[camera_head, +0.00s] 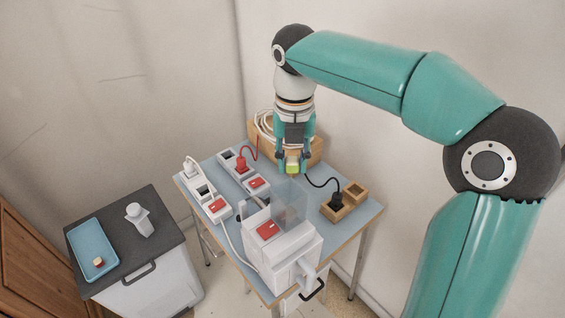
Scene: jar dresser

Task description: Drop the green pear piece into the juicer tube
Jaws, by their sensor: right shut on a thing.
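The green pear piece (292,166) is a small yellow-green block held between the fingers of my right gripper (293,170), which points straight down. The juicer (288,248) is a white machine with a red panel at the front of the blue-topped table. Its clear juicer tube (289,203) rises from the top. In the picture, the pear piece is just above and behind the tube's upper rim; whether it is directly over the opening cannot be told. My left gripper is not in view.
White power strips (215,205) with plugs lie on the left of the table (357,222). A wooden socket block (345,201) with a black plug is at right, a wooden box (314,148) behind. A dark-topped cabinet (168,237) at left bears a blue tray (83,233) and white bottle (139,219).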

